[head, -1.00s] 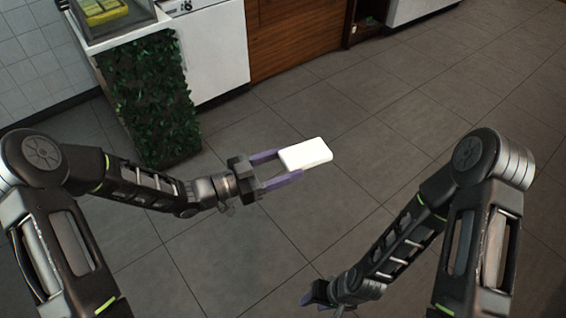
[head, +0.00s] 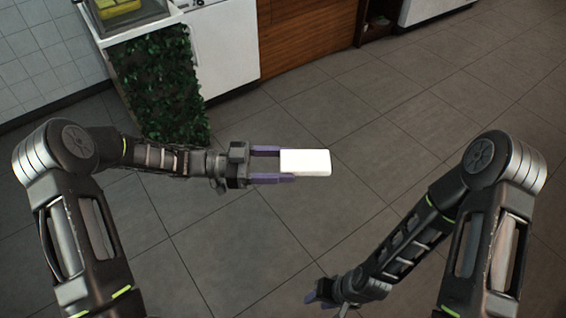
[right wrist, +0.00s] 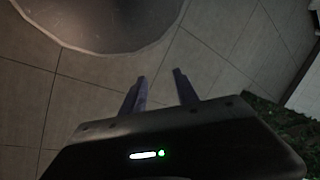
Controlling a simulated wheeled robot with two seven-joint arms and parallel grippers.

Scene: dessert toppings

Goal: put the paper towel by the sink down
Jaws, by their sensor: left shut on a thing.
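The paper towel is a white, flat, block-like pack (head: 308,162) in the middle of the head view. My left gripper (head: 284,164) is shut on its left end, with one purple finger along each side. The towel is held out over the floor, clear of any surface. My right gripper (head: 314,297) is low in the head view, far below the towel, and empty. In the right wrist view its two fingers (right wrist: 162,88) stand apart with nothing between them. No sink can be made out clearly.
A white counter (head: 150,32) with a leafy green side panel (head: 160,85) stands at upper left. A glass-sided case with yellow items (head: 122,10) sits on it. A wooden cabinet front (head: 310,38) is behind. The grey tiled floor (head: 410,120) is open.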

